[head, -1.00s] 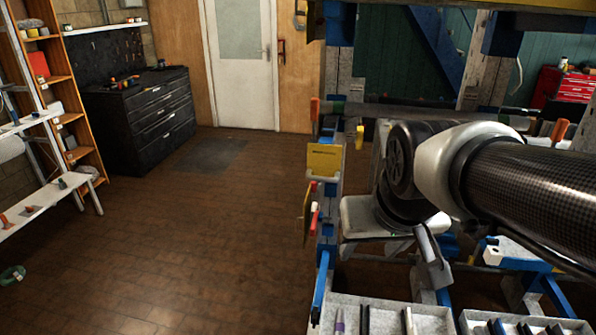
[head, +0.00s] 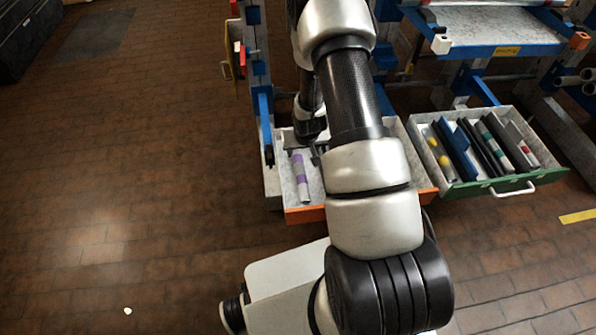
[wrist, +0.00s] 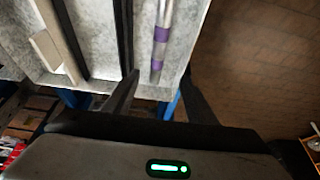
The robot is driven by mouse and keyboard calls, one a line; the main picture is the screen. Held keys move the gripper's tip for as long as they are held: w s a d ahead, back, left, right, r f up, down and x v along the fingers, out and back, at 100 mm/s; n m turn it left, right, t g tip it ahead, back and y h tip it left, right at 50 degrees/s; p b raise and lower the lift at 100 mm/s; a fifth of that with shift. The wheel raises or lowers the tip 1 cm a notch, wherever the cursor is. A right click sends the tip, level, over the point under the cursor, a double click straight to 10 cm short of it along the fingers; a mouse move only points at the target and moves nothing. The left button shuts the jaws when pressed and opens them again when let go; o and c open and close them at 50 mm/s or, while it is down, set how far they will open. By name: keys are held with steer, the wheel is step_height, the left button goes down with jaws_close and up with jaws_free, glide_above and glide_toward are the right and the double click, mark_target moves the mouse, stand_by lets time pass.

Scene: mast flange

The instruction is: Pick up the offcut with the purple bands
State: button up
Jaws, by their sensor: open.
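The offcut with the purple bands (head: 302,180) is a slim grey rod lying lengthwise in the left, orange-fronted drawer (head: 306,214). In the wrist view the offcut (wrist: 161,42) shows its purple bands and runs up out of the frame. My gripper (head: 302,151) is open and empty over this drawer, at the far end of the offcut. In the wrist view the fingers of my gripper (wrist: 161,75) stand apart on either side of the line of the rod's near end. My arm hides the right part of the drawer.
In the wrist view a long black strip (wrist: 123,35) and a white block (wrist: 45,50) lie left of the offcut. A green-fronted drawer (head: 487,186) on the right holds several banded and dark pieces. Blue-and-grey rack posts stand behind.

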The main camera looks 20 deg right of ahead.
steer(key=b, duration=0.4)
glide_above(300, 169)
steer(key=s, duration=0.2)
steer(key=f, duration=1.3)
steer(key=shift+s+a+f, duration=0.15)
steer(key=shift+a+f, duration=0.15)
steer(key=shift+a, duration=0.05)
steer(key=shift+b+x, duration=1)
steer(key=shift+x, duration=1.8)
steer(key=shift+d, duration=0.1)
steer(key=c, duration=1.2)
steer(key=shift+c, duration=0.4)
steer(key=shift+r, duration=0.15)
